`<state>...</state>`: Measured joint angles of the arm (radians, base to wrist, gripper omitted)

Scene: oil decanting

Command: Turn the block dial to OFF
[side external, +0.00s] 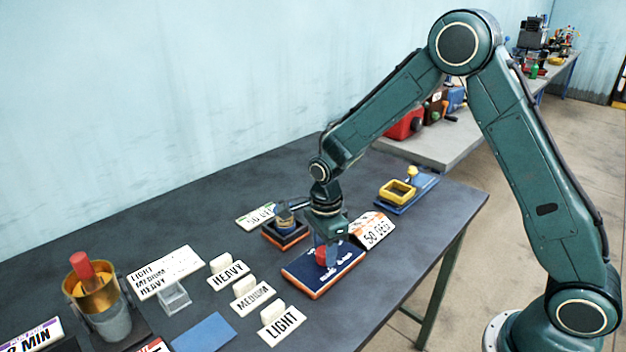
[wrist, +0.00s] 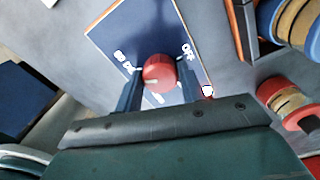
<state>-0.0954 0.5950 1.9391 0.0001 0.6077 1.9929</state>
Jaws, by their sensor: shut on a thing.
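The dial is a red round knob (wrist: 160,72) on a dark blue block (wrist: 122,32) with an orange edge. In the wrist view, white "OFF" lettering is at the block's right, a partly readable "DEG" label at its left, and another label, mostly hidden, below the knob. A small pale mark shows on the knob's lower left; its exact heading is hard to tell. My gripper (wrist: 159,78) is shut on the knob, a finger on each side. In the side view, my gripper (side external: 326,246) reaches down over the block (side external: 318,284), and the red knob (side external: 322,258) shows between the fingers.
A "50 DEG" sign (side external: 374,230) stands right of the block. A dark orange-edged base with a small device (side external: 285,232) sits close behind it. HEAVY (side external: 228,275), MEDIUM (side external: 252,298) and LIGHT (side external: 282,325) signs lie to the left. A yellow-framed blue fixture (side external: 398,192) is farther back.

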